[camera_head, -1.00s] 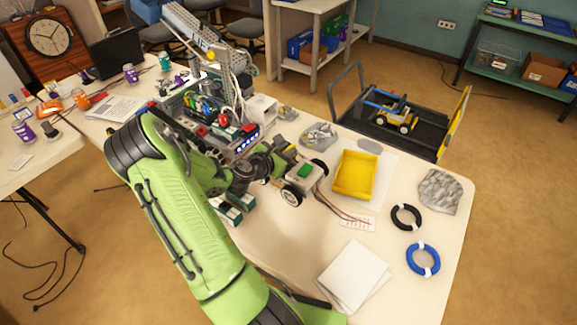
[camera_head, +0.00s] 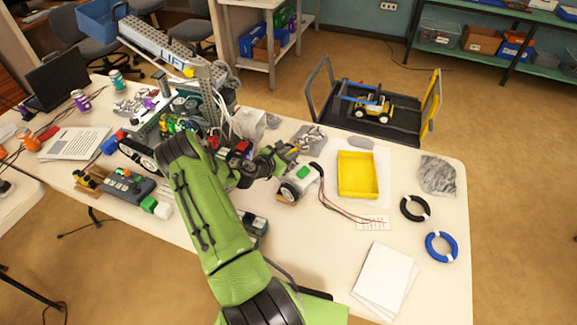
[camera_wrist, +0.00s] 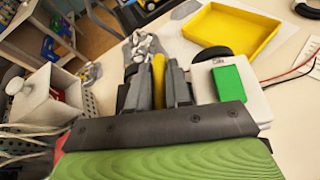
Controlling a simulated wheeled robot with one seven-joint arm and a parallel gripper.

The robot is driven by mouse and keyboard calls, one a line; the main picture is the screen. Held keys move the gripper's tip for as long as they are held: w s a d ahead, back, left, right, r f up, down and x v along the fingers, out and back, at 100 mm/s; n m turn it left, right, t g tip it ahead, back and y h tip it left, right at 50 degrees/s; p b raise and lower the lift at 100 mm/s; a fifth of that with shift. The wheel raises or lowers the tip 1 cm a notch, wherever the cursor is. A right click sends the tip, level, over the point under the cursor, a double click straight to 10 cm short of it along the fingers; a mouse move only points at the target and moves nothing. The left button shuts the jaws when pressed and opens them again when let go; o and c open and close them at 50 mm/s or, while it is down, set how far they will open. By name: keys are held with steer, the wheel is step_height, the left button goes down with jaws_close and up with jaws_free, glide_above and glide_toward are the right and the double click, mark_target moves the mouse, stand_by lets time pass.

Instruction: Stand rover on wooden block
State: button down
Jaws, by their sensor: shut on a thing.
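The rover (camera_head: 300,177), a white body with a green block on top and dark wheels, is at the middle of the table, left of the yellow tray. In the wrist view its white body (camera_wrist: 250,95) and green block lie right of my fingers. My gripper (camera_head: 282,155) is at the rover's far left side. In the wrist view my gripper (camera_wrist: 158,78) is shut on a yellow bar (camera_wrist: 158,68) next to the rover, apparently part of it. A small tan edge (camera_head: 285,199) shows under the rover, possibly the wooden block; whether they touch is unclear.
The yellow tray (camera_head: 342,177) and a grey rock (camera_head: 437,176) stand to the right. Wires run from the rover to a small white card (camera_head: 373,223). Black and blue rings (camera_head: 441,247) and paper sheets (camera_head: 385,276) lie nearer. A tall lift model (camera_head: 160,48) stands left.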

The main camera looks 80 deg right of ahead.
mark_target(293, 162)
steer(key=shift+d+f, duration=0.1)
steer(key=shift+f, duration=1.7)
steer(key=shift+f+b, duration=0.2)
steer(key=shift+b, duration=0.2)
steer(key=shift+f+b, duration=0.3)
steer(key=shift+f, duration=0.05)
steer(key=c, duration=1)
jaws_free()
steer(key=shift+f, duration=0.15)
steer(key=shift+c, duration=0.2)
